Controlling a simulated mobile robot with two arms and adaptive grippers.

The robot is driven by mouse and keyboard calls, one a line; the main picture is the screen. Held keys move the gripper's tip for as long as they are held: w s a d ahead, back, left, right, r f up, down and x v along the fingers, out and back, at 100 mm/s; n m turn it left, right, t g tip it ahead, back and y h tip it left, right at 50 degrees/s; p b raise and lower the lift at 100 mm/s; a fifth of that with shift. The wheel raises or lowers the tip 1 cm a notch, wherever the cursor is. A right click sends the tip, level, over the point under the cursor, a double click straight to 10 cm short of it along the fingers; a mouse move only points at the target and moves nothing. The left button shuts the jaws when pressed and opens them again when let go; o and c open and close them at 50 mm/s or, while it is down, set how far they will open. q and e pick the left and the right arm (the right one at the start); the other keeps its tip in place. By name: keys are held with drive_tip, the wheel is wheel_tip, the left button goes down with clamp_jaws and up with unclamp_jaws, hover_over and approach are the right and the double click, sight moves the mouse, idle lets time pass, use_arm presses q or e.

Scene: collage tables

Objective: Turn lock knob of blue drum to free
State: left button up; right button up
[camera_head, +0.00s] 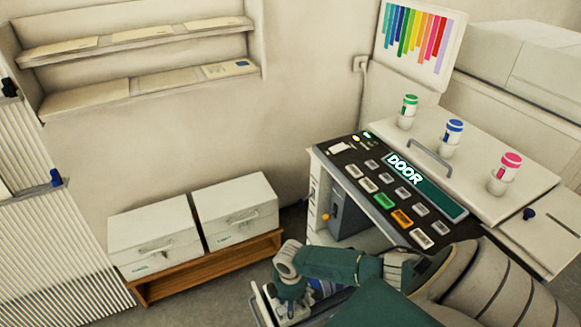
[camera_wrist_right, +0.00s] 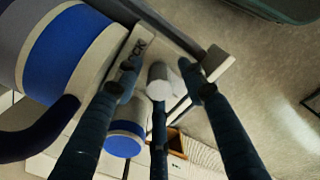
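In the right wrist view, a blue and pale drum (camera_wrist_right: 70,50) fills the upper left. Beside it is a pale plate (camera_wrist_right: 128,58) with partly readable lock lettering. A short white knob (camera_wrist_right: 160,84) sits between the spread dark fingers of my right gripper (camera_wrist_right: 160,72). The side fingers appear apart from the knob; the middle finger overlaps it, and contact cannot be told. In the head view, my right gripper (camera_head: 291,304) is low at the front of the console, beside a blue drum (camera_head: 325,288) partly hidden by my arm. My left gripper is not visible.
The console (camera_head: 340,160) has several buttons and a DOOR display. Green, blue and pink jars (camera_head: 453,138) stand on its top. Two white boxes (camera_head: 155,235) sit on a wooden stand (camera_head: 215,262) to the left. Another blue-ended cylinder (camera_wrist_right: 123,145) shows lower in the wrist view.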

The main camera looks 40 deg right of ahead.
wheel_tip(320, 180, up, 12)
idle(0.7)
idle(0.4)
